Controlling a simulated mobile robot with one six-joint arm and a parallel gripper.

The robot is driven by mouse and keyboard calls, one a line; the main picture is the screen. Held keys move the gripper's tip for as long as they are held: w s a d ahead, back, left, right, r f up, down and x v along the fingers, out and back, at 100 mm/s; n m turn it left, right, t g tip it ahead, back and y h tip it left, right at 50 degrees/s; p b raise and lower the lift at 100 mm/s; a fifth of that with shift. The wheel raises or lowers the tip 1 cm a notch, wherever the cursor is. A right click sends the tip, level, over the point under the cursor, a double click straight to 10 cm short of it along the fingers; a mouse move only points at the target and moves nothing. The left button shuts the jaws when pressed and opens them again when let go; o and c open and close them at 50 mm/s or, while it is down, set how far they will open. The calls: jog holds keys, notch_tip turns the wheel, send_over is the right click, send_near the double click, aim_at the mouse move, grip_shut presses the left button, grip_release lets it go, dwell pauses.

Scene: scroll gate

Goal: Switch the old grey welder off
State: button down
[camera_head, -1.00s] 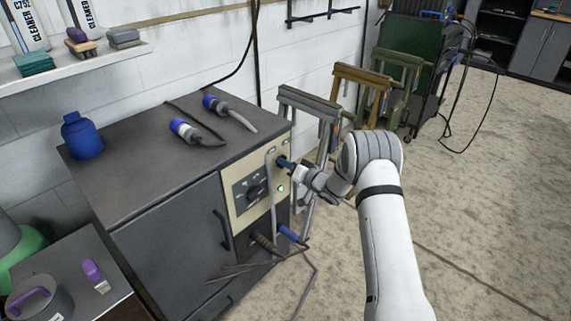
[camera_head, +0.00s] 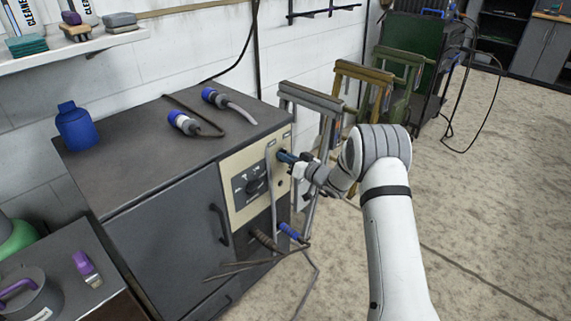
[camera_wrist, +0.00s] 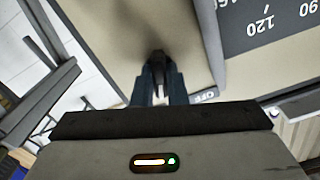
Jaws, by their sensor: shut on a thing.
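The old grey welder is a dark grey cabinet (camera_head: 165,235) with a beige control panel (camera_head: 228,178) bearing a dial (camera_head: 254,186). My gripper (camera_head: 287,158) is at the panel's upper right. In the wrist view, my gripper (camera_wrist: 158,78) is shut on a dark switch lever (camera_wrist: 157,60) that stands out from the beige panel. An OFF label (camera_wrist: 205,96) is beside the right finger. The small lamp (camera_head: 280,183) on the panel looks dark. The fingers hide part of the lever.
Two blue-ended plugs (camera_head: 183,123) and a blue bottle (camera_head: 76,128) are on the welder's top. Grey, tan and green trestles (camera_head: 310,95) stand along the wall to the right. The floor (camera_head: 480,220) at right is clear.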

jog(key=n+b, duration=1.1)
jog(key=b, duration=0.1)
jog(key=shift+d+f+n, duration=0.1)
jog(key=shift+n, duration=0.2)
dwell(0.3)
jog(key=c, duration=1.5)
grip_release()
jog(key=shift+o, duration=0.2)
jog(key=p+v, duration=0.1)
jog(key=v, duration=0.6)
jog(key=shift+s+d, duration=0.25)
jog(key=shift+d, duration=0.05)
